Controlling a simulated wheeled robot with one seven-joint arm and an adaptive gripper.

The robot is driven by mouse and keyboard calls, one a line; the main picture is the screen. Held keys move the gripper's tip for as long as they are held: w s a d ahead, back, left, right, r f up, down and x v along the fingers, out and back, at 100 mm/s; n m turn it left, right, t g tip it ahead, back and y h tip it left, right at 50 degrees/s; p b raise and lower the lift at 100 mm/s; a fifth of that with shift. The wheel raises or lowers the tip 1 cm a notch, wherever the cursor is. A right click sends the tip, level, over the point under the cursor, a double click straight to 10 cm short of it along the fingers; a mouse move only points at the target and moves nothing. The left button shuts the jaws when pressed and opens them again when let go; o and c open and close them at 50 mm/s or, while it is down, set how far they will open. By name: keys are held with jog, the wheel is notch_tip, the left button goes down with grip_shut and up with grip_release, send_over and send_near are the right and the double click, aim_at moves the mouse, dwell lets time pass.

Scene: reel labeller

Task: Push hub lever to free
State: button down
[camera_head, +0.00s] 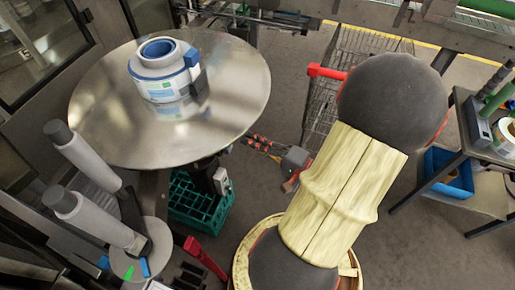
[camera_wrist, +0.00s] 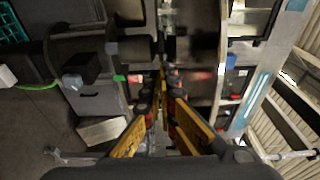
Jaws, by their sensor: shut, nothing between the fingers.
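In the head view, a steel disc (camera_head: 98,115) carries a reel of labels (camera_head: 160,88) with a blue core. At lower left, a small pale hub plate (camera_head: 155,237) stands beside grey rollers (camera_head: 85,160) and bears a green tab (camera_head: 128,272) and a blue tab (camera_head: 145,267). I cannot tell which part is the hub lever. In the wrist view, my gripper (camera_wrist: 163,78) is shut and empty, its yellow fingers together near the tips. Beyond it are dark rollers (camera_wrist: 136,49) and a small green tab (camera_wrist: 119,78). Contact with them cannot be told. My gripper is not visible in the head view.
A green crate (camera_head: 200,208) stands under the disc. A red bar (camera_head: 205,258) rises at the bottom. A blue bin (camera_head: 448,172) sits by a side table at right.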

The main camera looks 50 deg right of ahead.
jog(key=shift+s+a, duration=0.3)
jog(key=shift+s, duration=0.55)
jog(key=shift+s+a, duration=0.3)
jog(key=shift+s, duration=0.5)
